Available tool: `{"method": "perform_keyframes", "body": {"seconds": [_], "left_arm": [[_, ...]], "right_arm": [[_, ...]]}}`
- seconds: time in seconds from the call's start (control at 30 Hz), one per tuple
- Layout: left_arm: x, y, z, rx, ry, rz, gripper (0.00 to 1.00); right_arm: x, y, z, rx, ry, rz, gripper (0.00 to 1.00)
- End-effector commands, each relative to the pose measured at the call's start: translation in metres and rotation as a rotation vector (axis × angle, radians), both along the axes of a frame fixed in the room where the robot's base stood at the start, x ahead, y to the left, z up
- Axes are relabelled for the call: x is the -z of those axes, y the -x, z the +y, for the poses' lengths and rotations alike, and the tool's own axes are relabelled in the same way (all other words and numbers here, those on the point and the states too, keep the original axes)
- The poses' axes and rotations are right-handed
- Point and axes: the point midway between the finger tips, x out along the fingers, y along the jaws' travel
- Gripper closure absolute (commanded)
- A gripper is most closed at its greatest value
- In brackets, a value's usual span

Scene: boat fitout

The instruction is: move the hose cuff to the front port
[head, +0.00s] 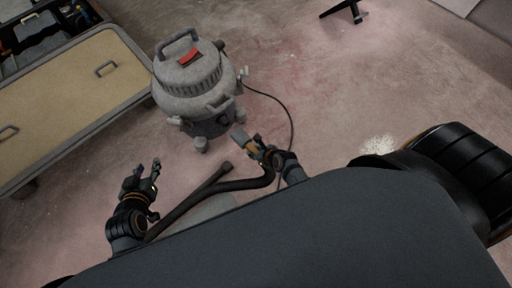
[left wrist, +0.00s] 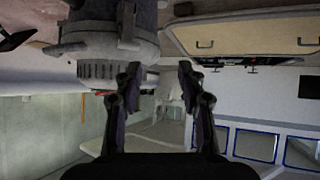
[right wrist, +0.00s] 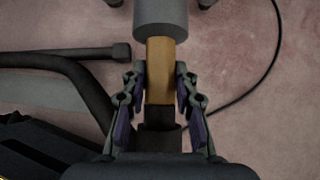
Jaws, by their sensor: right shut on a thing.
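The hose cuff (head: 249,146) has a grey tip and a tan band. My right gripper (head: 262,152) is shut on it, and the tip points toward the vacuum (head: 196,85). In the right wrist view the tan band (right wrist: 160,70) sits between the fingers, with the grey tip (right wrist: 165,17) beyond. The front port (head: 223,119) looks like a dark round spot low on the vacuum's drum, small and hard to make out. The cuff is apart from it. My left gripper (head: 147,169) is open and empty, left of the hose; its fingers stand apart in the left wrist view (left wrist: 160,75).
A black hose (head: 205,190) runs along the floor below my right gripper; a wand-like end (head: 226,167) lies beside it. A thin cord (head: 291,125) curves right of the vacuum. A tan-topped cabinet (head: 75,85) stands at left. Floor on the right is mostly clear.

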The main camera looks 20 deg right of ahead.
Motion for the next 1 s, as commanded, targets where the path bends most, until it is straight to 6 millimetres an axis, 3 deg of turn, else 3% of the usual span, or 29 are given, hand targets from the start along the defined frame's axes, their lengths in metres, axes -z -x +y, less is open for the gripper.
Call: {"method": "perform_keyframes", "body": {"seconds": [0.37,1.0], "left_arm": [[-0.013,-0.01,0.002,-0.007,-0.004,-0.074,0.6],[-0.052,-0.033,0.004,-0.012,-0.011,-0.235,0.6]], "right_arm": [[0.0,-0.004,0.002,0.0,-0.001,-0.002,1.0],[0.0,-0.01,0.004,-0.001,-0.001,-0.001,1.0]]}}
